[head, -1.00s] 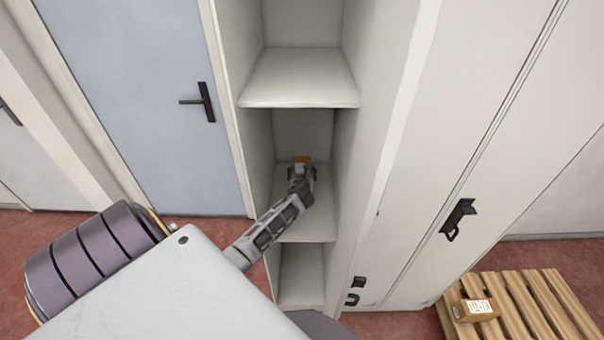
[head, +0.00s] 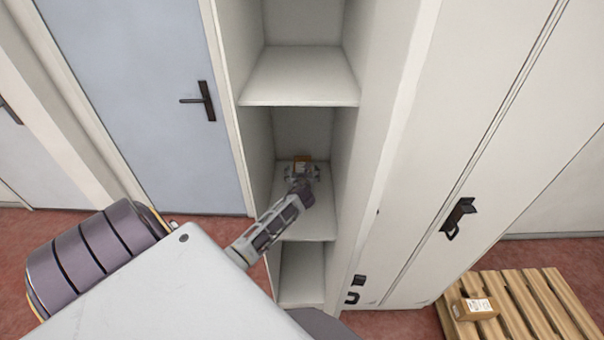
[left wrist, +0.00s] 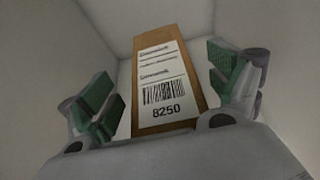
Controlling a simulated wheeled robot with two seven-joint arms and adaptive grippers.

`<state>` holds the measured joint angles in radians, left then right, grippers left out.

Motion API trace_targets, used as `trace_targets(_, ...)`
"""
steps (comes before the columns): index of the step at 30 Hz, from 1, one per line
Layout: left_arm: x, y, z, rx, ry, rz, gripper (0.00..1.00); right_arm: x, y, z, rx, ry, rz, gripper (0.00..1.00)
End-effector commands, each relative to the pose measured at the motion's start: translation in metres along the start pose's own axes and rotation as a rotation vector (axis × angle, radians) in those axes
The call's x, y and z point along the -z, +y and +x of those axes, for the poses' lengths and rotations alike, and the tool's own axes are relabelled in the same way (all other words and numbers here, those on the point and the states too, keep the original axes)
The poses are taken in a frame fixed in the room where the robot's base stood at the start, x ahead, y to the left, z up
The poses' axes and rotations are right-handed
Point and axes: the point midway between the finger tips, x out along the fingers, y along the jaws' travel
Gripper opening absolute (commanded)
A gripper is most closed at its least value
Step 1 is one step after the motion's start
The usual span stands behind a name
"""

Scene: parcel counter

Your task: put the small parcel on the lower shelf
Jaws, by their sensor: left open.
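The small parcel (head: 302,161) is a brown box with a white label. It rests on a middle shelf board (head: 318,226) of the open cabinet, towards the back. In the left wrist view the parcel (left wrist: 165,80) stands between the two green-padded fingers, its label showing a barcode and the number 8250. My left gripper (head: 302,173) is open around the parcel, with a gap on each side. It also shows in the left wrist view (left wrist: 165,92). My right gripper is not in view.
An upper shelf (head: 300,77) is empty, and a lower compartment (head: 302,275) below looks empty. Cabinet walls stand close on both sides of my left arm. Another brown box (head: 475,308) lies on a wooden pallet (head: 545,300) at the right. A blue door (head: 130,90) is at the left.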

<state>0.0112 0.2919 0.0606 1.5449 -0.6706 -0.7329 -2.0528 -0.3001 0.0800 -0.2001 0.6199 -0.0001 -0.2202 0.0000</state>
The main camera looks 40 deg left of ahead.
Motion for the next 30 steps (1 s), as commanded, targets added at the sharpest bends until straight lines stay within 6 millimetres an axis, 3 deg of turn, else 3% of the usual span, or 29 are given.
trace_targets(30, 0.0, 0.0, -0.094, 0.001, 0.0, 0.0, 0.91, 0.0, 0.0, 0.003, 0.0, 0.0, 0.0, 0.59)
